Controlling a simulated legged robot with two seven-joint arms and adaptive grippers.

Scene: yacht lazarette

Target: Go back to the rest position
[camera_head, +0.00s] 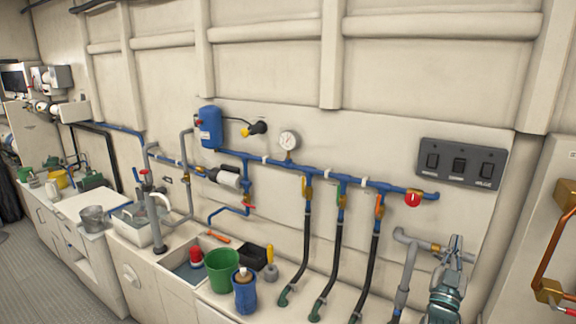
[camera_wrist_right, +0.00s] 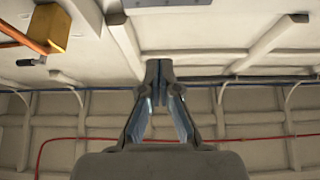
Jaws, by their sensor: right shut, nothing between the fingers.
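My right gripper (camera_head: 457,243) shows at the lower right of the head view, pointing up in front of the wall, beside the grey pipe. Its fingers are shut with nothing between them. In the right wrist view its fingertips (camera_wrist_right: 159,72) meet at the centre, with the ceiling beams and wall behind them. It touches nothing that I can see. My left gripper is not in either view.
A switch panel (camera_head: 461,163) is on the wall above my right gripper. Blue piping (camera_head: 330,178) with a gauge (camera_head: 289,140) and black hoses (camera_head: 339,250) lies to its left. Copper pipe (camera_head: 556,245) is at the right.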

